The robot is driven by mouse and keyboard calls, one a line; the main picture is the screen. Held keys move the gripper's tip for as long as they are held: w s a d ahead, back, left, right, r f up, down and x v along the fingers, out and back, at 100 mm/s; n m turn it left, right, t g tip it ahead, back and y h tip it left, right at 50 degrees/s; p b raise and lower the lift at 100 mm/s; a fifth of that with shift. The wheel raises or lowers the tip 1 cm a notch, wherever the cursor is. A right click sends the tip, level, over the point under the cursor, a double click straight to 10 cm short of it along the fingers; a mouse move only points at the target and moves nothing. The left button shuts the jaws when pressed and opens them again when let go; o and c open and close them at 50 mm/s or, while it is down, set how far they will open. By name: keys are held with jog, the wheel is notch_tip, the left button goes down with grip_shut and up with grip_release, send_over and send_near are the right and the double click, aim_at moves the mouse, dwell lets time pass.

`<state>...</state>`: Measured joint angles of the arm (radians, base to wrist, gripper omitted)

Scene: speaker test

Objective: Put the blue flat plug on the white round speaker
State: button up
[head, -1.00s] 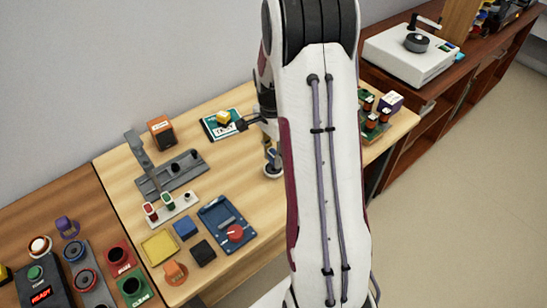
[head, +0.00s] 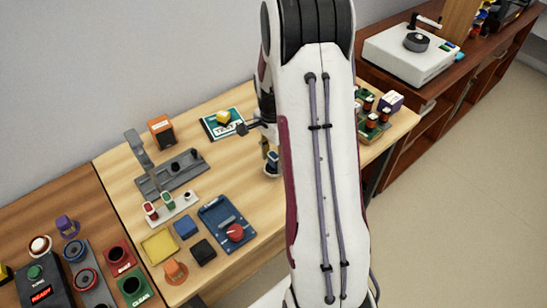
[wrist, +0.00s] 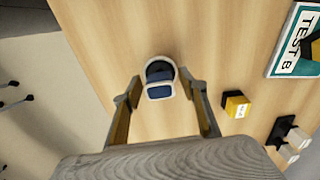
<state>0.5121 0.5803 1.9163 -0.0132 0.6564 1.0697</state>
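The white round speaker (wrist: 157,63) has a dark centre and stands on the wooden table. It shows in the head view (head: 271,172) just left of my arm, partly hidden. The blue flat plug (wrist: 160,91) appears at the speaker's near side in the wrist view, overlapping it. In the head view the plug (head: 272,158) appears upright at the speaker's top; exact seating cannot be told. My gripper (wrist: 161,94) is open, with a finger on either side of the plug and visible gaps to it. In the head view only part of my gripper (head: 264,148) shows.
A TEST B card (wrist: 292,45) and a yellow block (wrist: 237,104) lie to the right in the wrist view. In the head view, a grey stand (head: 172,175), a blue tray (head: 222,222) and an orange box (head: 161,130) are left of my arm. My arm hides the table's middle.

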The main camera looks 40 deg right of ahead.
aim_at(273, 155)
jog(key=shift+r, duration=0.1)
notch_tip(273, 155, up, 12)
dwell(0.9)
jog(key=shift+w+a+r, duration=0.1)
jog(key=shift+r, duration=0.05)
dwell(0.3)
jog(key=s+a+r+n+t, duration=0.1)
jog(key=s+a+r+n, duration=0.25)
jog(key=a+r, duration=0.2)
jog(key=s+a+r+n+t, duration=0.1)
jog(key=s+a+r+n, duration=0.1)
jog(key=a+r+n, duration=0.4)
jog(key=s+a+r+n+t, duration=0.2)
jog(key=s+a+n, duration=0.6)
jog(key=s+a, duration=0.4)
jog(key=shift+s+t, duration=0.9)
jog(key=shift+s, duration=0.05)
